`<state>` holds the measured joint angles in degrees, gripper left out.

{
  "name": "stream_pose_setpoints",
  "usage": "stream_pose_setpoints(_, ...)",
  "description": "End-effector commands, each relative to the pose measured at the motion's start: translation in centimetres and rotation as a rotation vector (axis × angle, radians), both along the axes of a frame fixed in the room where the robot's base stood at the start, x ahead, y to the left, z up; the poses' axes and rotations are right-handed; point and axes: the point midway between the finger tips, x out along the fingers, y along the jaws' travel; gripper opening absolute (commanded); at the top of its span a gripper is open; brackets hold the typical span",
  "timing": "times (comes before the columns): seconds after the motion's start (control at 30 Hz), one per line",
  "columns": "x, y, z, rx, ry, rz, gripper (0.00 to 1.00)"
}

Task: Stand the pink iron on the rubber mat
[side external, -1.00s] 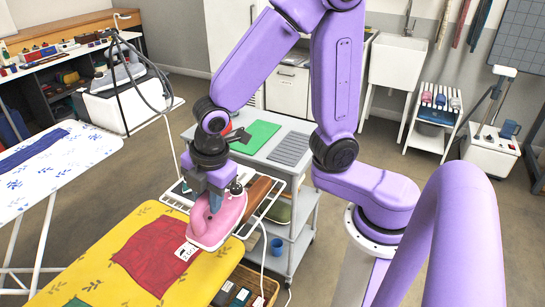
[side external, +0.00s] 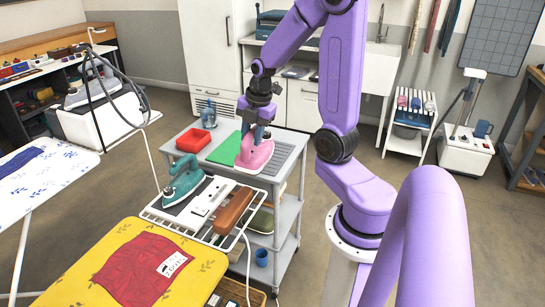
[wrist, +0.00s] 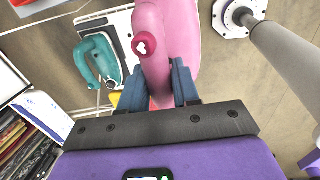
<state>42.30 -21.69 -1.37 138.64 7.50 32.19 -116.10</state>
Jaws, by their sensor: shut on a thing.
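The pink iron (side external: 254,156) is held above or at the top of the grey trolley, overlapping the green sheet and the grey ribbed mat (side external: 286,158) in the side view. I cannot tell whether its base touches anything. The grey ribbed mat looks like the rubber mat and is partly hidden by the iron. My gripper (side external: 257,132) is shut on the pink iron from above. In the wrist view the pink iron (wrist: 182,45) sits between the two blue-grey fingers of my gripper (wrist: 159,88).
The yellow ironing board (side external: 195,262) is in front.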

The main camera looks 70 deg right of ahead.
Motion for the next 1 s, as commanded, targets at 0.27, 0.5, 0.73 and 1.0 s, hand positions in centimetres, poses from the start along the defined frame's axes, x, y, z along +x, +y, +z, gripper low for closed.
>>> stream_pose_setpoints(0.27, -4.1, -7.7, 0.3, 0.001, -0.002, -0.008, 0.00)
stream_pose_setpoints(0.5, -6.0, -10.3, 0.3, 0.000, -0.002, 0.001, 0.00)
stream_pose_setpoints(0.73, -4.5, -12.0, -0.7, 0.001, 0.001, 0.004, 0.00)
stream_pose_setpoints(1.0, -1.5, -14.8, -2.5, 0.001, 0.000, 0.006, 0.00)
